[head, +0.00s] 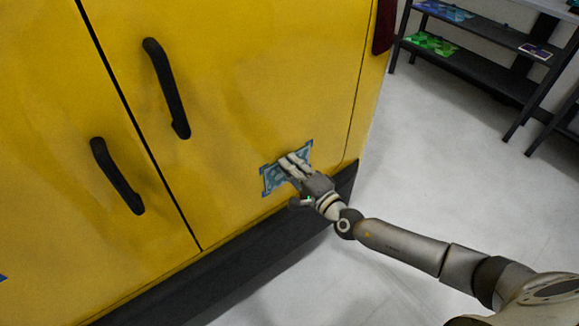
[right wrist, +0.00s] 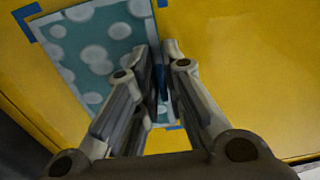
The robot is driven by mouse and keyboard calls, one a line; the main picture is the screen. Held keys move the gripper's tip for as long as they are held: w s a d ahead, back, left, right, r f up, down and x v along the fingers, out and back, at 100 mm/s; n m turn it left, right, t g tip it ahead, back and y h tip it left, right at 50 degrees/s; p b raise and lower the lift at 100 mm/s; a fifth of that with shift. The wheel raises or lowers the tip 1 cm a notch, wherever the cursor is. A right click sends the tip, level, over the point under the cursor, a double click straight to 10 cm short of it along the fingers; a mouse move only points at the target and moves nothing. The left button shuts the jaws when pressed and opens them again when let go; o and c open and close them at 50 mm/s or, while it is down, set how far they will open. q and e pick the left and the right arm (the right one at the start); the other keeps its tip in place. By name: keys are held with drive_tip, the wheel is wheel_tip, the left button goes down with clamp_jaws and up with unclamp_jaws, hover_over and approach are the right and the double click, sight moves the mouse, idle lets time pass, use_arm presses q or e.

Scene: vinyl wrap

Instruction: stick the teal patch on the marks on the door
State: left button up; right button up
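The teal patch (head: 272,180) with pale dots lies flat against the yellow door (head: 235,110), low on its right part. It fills the upper left of the right wrist view (right wrist: 90,45). Blue corner marks (right wrist: 27,12) show around its edges, close to its corners. My right gripper (head: 286,160) is in front of the patch, its fingertips over it. Its fingers are close together with a narrow gap. I cannot tell whether they pinch anything or touch the patch. The fingers hide part of the patch's right side. My left gripper is not in view.
Two black handles (head: 168,90) (head: 118,178) stick out from the doors to the left. A dark base (head: 270,238) runs below. A dark shelf (head: 470,70) with coloured sheets stands at the upper right. The pale floor (head: 440,170) between is clear.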

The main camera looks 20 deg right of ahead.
drive_tip(key=shift+o, duration=1.4)
drive_tip(key=v, duration=1.2)
